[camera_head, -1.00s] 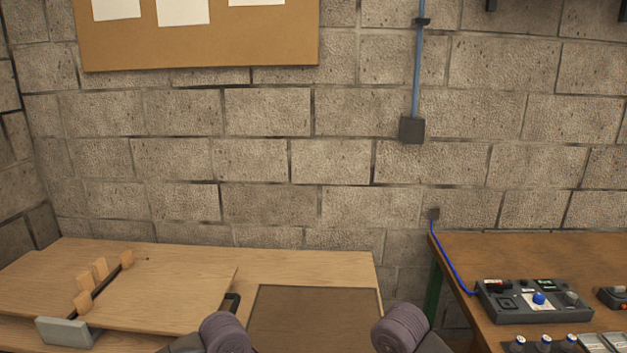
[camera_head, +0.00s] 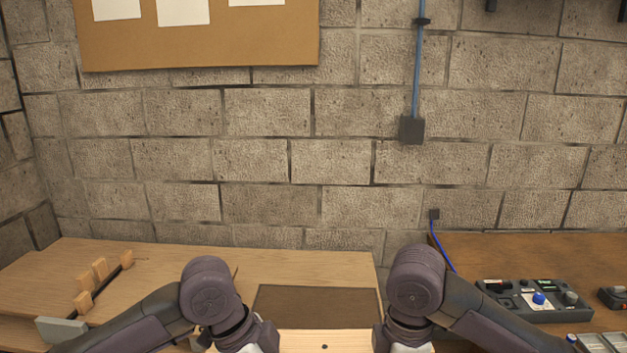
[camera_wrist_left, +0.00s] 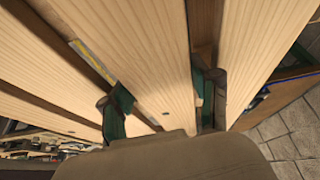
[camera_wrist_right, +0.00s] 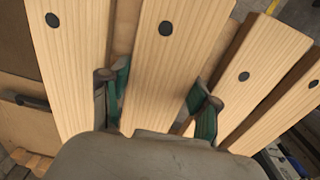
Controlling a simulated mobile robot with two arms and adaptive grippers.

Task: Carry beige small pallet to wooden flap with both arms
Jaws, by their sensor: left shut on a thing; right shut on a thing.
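The beige small pallet (camera_head: 325,342) shows as a pale wood edge at the bottom of the head view, between my wrists. Its slats fill much of the left wrist view (camera_wrist_left: 110,45) and the right wrist view (camera_wrist_right: 172,65). My left gripper (camera_wrist_left: 163,100) is shut on one slat, a green-padded finger on each side. My right gripper (camera_wrist_right: 158,88) is shut on another slat in the same way. A raised light wooden board (camera_head: 150,285) lies on the left of the bench, partly behind my left arm; I cannot tell if it is the wooden flap.
A dark brown rectangular panel (camera_head: 318,305) lies on the light bench (camera_head: 300,263) beyond the pallet. Wooden blocks (camera_head: 100,268) on a black rod and a grey piece (camera_head: 62,330) stand at left. The right table (camera_head: 530,255) holds a control box (camera_head: 530,301).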

